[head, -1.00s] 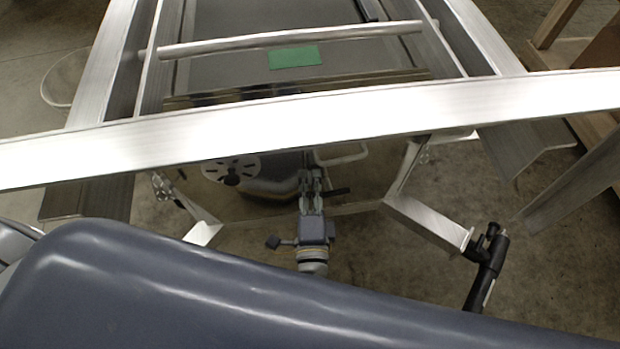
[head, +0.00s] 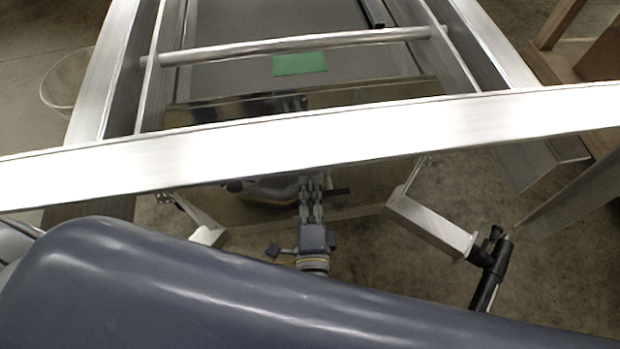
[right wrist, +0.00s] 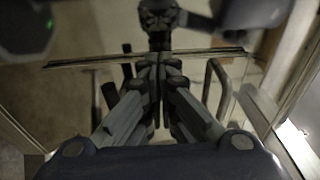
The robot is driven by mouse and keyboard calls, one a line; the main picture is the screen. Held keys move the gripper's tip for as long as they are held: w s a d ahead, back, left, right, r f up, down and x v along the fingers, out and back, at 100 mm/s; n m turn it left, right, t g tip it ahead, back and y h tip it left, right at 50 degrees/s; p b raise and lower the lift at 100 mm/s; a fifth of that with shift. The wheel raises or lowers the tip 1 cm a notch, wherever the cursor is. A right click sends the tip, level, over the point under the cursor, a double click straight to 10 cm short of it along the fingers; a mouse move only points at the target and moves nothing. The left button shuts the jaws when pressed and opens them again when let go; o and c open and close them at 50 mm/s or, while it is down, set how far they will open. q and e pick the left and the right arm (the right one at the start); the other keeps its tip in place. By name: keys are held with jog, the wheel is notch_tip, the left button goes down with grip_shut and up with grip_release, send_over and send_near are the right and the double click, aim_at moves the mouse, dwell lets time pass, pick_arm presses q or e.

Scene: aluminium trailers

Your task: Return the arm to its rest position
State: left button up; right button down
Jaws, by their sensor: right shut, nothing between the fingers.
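My right gripper (head: 312,190) shows in the head view below the middle of a bright aluminium beam (head: 300,143). Its fingers point up the picture, their tips close to the beam's lower edge, and they hold nothing. In the right wrist view the fingers (right wrist: 158,75) come together at the tips, shut and empty. Dark parts lie around and beyond them there; whether the fingers touch any is unclear. Most of my right arm is hidden by a large blue-grey shape along the bottom of the head view. My left gripper is not in view.
The trailer frame has a cross tube (head: 300,46), a green patch (head: 300,63) and long side rails (head: 105,70). An angled aluminium bar (head: 430,228) ends at a black handle-like part (head: 490,265) right of my gripper. Wooden structures (head: 570,60) stand at far right. Bare floor (head: 570,275) shows at lower right.

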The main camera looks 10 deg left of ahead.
jog(key=v, duration=1)
jog(key=s+d+f+n+g, duration=0.1)
jog(key=d+f+n+g, duration=0.25)
jog(key=f, duration=0.65)
jog(key=s+d+f+n+g, duration=0.25)
jog(key=f+n, duration=0.25)
jog(key=f, duration=0.5)
jog(key=s+d+f+n+g, duration=0.1)
jog(key=d+f+n+g, duration=0.2)
jog(key=f, duration=0.7)
jog(key=s+d+f+n+g+h, duration=0.2)
jog(key=s+d+f+g, duration=0.1)
jog(key=s+d+f, duration=0.5)
jog(key=s+d+f+n+g+h, duration=0.3)
jog(key=s+d+f, duration=0.4)
jog(key=d, duration=0.5)
jog(key=shift+s+d+f+n+g, duration=0.4)
jog(key=shift+s+g, duration=0.3)
jog(key=shift+s, duration=0.55)
jog(key=shift+a, duration=0.1)
